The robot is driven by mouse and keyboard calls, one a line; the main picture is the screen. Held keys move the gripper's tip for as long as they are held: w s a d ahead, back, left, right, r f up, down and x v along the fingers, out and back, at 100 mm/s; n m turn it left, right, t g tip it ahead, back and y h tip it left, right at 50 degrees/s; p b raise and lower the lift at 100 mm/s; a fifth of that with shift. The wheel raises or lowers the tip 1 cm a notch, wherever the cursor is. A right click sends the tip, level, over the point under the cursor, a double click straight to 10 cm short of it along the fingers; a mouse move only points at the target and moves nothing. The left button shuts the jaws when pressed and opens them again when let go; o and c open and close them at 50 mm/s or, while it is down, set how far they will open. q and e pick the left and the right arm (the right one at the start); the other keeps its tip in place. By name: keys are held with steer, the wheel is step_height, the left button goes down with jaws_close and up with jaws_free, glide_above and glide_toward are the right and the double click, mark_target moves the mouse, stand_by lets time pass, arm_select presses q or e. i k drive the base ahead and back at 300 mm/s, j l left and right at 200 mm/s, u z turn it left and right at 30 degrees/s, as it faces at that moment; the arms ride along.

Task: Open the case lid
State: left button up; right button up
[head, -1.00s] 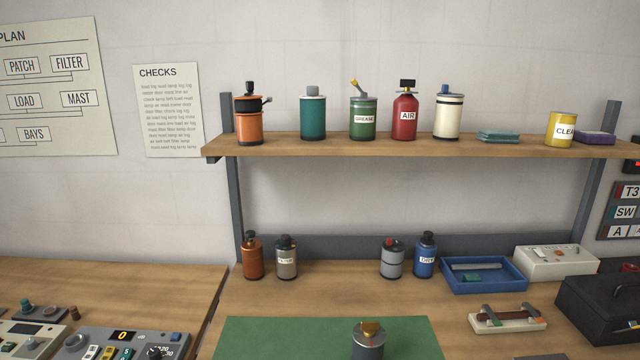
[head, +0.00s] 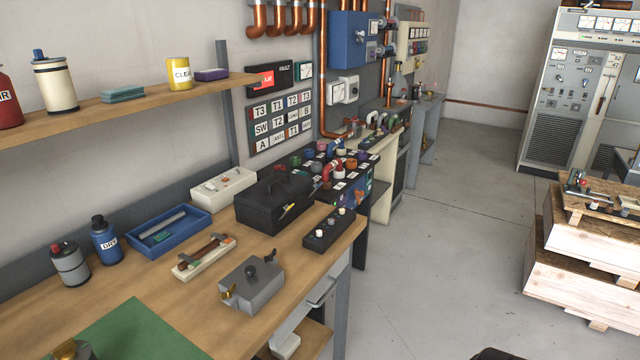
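A black case (head: 262,207) with a handle on top stands on the wooden bench, right of the middle of the bench's back part. Its lid looks shut, and something yellowish shows at its front right side. A smaller grey metal box (head: 262,293) with a dark knob on top and brass-coloured fittings stands in front of it, nearer the bench's front edge.
A blue tray (head: 147,243), a white box (head: 226,185), a cream block with a brown bar (head: 190,264) and a dark strip with knobs (head: 328,226) stand around the case. Open floor (head: 440,240) lies to the right, with wooden crates (head: 575,282) beyond.

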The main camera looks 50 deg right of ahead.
mark_target(271, 193)
steer(key=z, duration=1.2)
steer(key=u, duration=0.3)
steer(key=i+l+u, duration=0.2)
steer(key=l+u, duration=0.15)
steer(key=i+l+u, duration=0.15)
steer(key=l+u, duration=0.15)
steer(key=i+l+u, duration=0.1)
steer(key=l+u, duration=0.25)
steer(key=l, duration=0.1)
